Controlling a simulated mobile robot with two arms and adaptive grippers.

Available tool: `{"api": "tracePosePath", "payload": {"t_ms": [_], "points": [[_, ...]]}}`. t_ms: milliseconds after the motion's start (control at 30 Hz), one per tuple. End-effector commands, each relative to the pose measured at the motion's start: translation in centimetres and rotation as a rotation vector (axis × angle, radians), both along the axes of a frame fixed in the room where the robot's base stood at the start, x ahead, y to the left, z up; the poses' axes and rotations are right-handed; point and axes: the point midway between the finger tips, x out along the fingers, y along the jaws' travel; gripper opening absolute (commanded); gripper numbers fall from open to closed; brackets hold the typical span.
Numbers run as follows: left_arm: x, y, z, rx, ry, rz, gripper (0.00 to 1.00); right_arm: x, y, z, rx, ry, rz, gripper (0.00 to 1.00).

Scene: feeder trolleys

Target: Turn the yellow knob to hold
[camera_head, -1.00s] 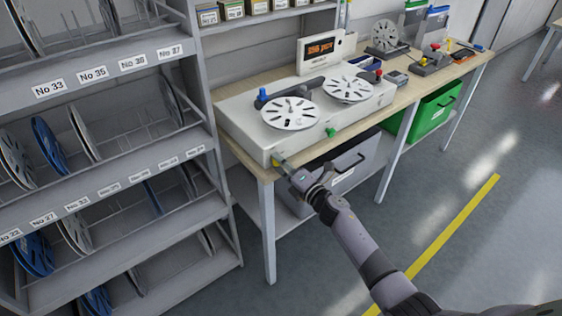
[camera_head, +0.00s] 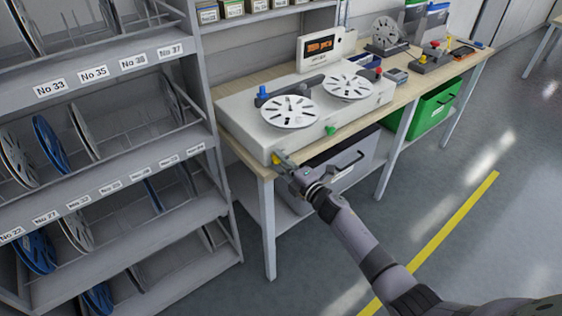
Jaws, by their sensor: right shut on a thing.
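The yellow knob (camera_head: 275,160) is on the front face of the white reel machine (camera_head: 240,133), near its left corner. It is small and partly hidden by my right gripper (camera_head: 281,158), whose fingertips are shut on it. Which way the knob points, and any marking beside it, is too small to tell. The machine has two white reels on top, a left reel (camera_head: 290,111) and a right reel (camera_head: 348,87), and a green knob (camera_head: 330,130) farther right on its front. My left gripper is not in view.
The machine stands on a wooden-topped bench (camera_head: 405,98). A grey bin (camera_head: 345,160) and a green bin (camera_head: 437,108) sit beneath. A shelf rack with reels (camera_head: 110,190) stands close on the left. The floor at right is open, with a yellow line (camera_head: 440,235).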

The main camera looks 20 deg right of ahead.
Motion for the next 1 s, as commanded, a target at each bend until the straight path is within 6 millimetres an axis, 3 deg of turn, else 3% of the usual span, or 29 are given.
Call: {"api": "tracePosePath", "payload": {"t_ms": [133,167,433,767,1000], "points": [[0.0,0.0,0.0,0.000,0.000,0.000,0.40,0.0,-0.1,-0.2,0.000,0.003,-0.002,0.00],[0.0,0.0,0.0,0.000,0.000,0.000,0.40,-0.1,-0.1,-0.2,0.000,0.003,-0.002,0.29],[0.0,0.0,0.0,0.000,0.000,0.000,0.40,0.0,0.0,-0.1,-0.001,0.002,-0.001,0.47],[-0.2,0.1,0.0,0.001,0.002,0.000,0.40,-0.2,-0.1,-0.1,-0.001,0.001,0.000,0.47],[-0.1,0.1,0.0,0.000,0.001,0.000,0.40,-3.0,-1.1,-0.2,-0.002,0.002,0.000,0.47]]}}
